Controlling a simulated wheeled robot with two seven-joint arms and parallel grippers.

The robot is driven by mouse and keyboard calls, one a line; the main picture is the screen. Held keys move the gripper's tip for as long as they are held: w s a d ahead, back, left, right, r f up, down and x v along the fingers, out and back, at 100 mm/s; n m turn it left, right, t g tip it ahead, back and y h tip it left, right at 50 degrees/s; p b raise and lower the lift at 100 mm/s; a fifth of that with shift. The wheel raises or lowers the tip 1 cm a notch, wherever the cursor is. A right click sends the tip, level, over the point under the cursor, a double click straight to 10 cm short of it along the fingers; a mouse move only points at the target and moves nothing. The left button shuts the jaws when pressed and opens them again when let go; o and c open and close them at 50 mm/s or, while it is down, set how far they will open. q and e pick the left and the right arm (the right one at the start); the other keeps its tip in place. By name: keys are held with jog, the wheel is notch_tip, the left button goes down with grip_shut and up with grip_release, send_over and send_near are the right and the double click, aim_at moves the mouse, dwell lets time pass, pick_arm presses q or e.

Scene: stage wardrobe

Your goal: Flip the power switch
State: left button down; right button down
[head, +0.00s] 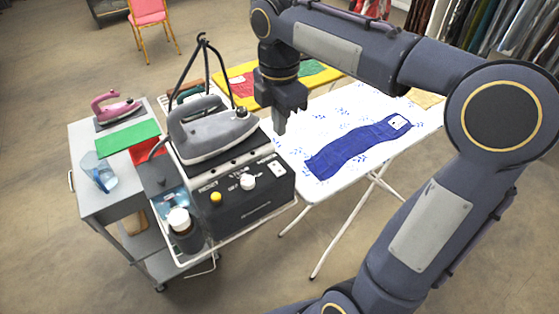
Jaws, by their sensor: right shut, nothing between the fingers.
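The power switch (278,169) looks like a small white rocker plate at the right end of the black front panel of a steam station (238,208). Its position is too small to tell. A white knob (248,182) and a yellow button (215,197) sit to its left on the same panel. My right gripper (280,130) points down above and behind the switch, beside the grey iron's nose. It is shut and empty, and appears apart from the panel. My left gripper is out of view.
A grey steam iron (212,135) rests on top of the station, with a dark hose stand (203,62) behind it. A grey cart (93,187) holds a pink iron (114,108) and cloths. A white ironing board (315,125) with a blue cloth (355,147) stands right.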

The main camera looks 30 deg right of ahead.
aim_at(280, 172)
notch_tip(280, 172, down, 12)
jog(key=shift+r+p, duration=0.1)
jog(key=shift+p, duration=0.2)
jog(key=shift+s+f, duration=0.15)
jog(key=shift+f, duration=0.3)
jog(key=shift+r, duration=0.15)
